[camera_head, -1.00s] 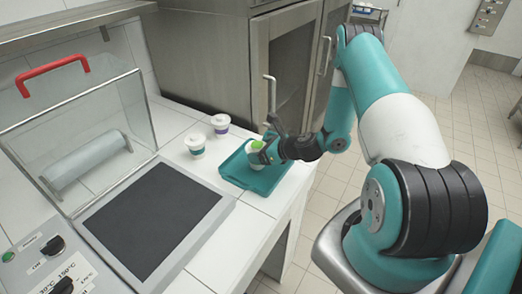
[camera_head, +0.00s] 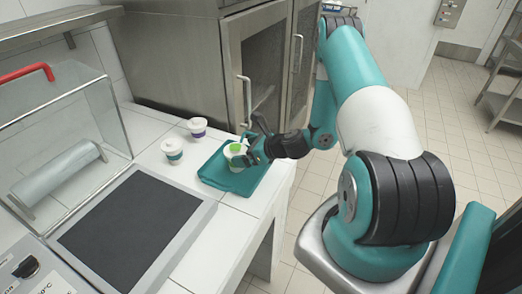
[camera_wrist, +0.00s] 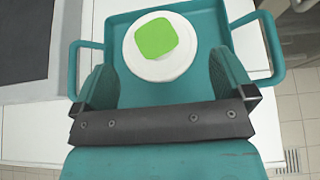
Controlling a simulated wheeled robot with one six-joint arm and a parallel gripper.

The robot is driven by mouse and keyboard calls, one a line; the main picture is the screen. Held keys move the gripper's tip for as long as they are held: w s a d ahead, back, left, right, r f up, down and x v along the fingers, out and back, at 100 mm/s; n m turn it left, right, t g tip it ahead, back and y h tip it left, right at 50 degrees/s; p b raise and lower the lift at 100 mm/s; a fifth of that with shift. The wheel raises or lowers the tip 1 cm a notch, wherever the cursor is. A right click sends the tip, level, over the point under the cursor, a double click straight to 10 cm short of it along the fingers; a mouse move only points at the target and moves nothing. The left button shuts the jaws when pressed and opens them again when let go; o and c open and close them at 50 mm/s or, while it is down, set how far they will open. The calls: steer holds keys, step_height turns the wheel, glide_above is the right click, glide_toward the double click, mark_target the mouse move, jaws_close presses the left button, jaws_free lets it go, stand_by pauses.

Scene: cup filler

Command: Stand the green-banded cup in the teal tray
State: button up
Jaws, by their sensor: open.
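A white lidded cup with a bright green patch on its lid (camera_head: 236,153) stands upright in the teal tray (camera_head: 214,181). In the wrist view the same cup (camera_wrist: 160,68) stands inside the tray (camera_wrist: 125,17). Its side band is not clear. My gripper (camera_head: 250,152) is open at the cup. In the wrist view my gripper's fingers (camera_wrist: 164,78) are spread to the left and right of the cup, with gaps that look narrow. I cannot tell whether either finger touches it.
A teal-banded cup (camera_head: 172,150) and a purple-banded cup (camera_head: 197,127) stand on the white counter left of the tray. A machine with a dark plate (camera_head: 125,225) and a clear cover is at left. A steel cabinet (camera_head: 185,60) stands behind.

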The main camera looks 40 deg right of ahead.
steer(key=b+v, duration=0.2)
steer(key=v, duration=0.6)
steer(key=s+a+r+n+g+y, duration=0.1)
steer(key=a+r+n+g+y, duration=0.1)
steer(key=a+r+n+g, duration=0.55)
steer(key=a+r+n+t+y, duration=0.15)
steer(key=a+r+n, duration=0.35)
steer(key=a+n, duration=0.65)
steer(key=s+a+r+n+g+h, duration=0.2)
steer(key=s+a+r+n, duration=0.3)
steer(key=s+n, duration=0.4)
steer(key=s+a+r+n+g+h, duration=0.1)
steer(key=s+a+r+n+g, duration=0.2)
steer(key=s+a+r+n, duration=0.2)
steer(key=s+n, duration=0.3)
steer(key=n, duration=0.3)
steer(key=shift+s+r+h, duration=0.3)
steer(key=shift+s+h, duration=0.05)
steer(key=shift+s, duration=0.05)
steer(key=shift+f+b, duration=0.4)
steer(key=shift+f, duration=0.15)
